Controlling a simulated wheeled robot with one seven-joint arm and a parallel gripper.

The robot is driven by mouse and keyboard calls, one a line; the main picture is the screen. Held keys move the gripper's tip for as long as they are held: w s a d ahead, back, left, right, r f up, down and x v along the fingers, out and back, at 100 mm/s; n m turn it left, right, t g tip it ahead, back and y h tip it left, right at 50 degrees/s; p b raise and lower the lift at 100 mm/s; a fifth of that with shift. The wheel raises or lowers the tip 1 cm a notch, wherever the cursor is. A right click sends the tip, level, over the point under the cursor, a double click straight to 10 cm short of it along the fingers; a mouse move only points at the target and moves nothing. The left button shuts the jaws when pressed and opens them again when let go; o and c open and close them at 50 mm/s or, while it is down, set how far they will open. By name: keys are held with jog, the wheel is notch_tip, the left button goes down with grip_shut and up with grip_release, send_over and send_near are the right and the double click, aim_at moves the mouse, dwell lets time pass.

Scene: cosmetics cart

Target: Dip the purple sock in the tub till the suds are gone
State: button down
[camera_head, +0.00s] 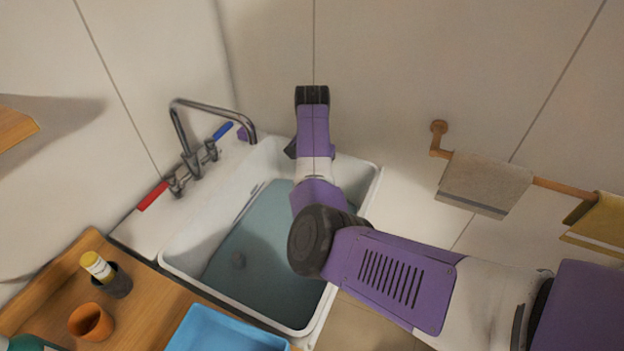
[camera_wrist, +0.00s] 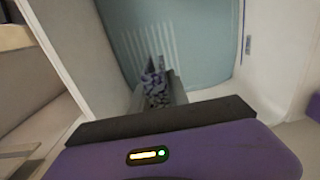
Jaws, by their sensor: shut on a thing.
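The tub (camera_head: 367,190) is a white basin holding blue-grey water (camera_head: 262,245); its water also fills the upper part of the wrist view (camera_wrist: 200,40). My gripper (camera_wrist: 160,84) is shut on the purple sock (camera_wrist: 155,92), a small bunched, dark purple-grey piece between the fingers. In the wrist view the sock's far end overlaps the water; I cannot tell whether it touches it. I see no clear suds on the sock, but it is small and dark. In the head view my arm crosses the tub's right side, and I cannot make out the sock there.
A wooden counter with an orange cup (camera_head: 91,322) and a blue tray (camera_head: 222,331) lies in front. A grey towel (camera_head: 484,180) hangs at right.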

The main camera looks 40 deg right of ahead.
jog(key=shift+r+p, duration=1.9)
jog(key=shift+r, duration=0.55)
jog(key=shift+a+f, duration=0.1)
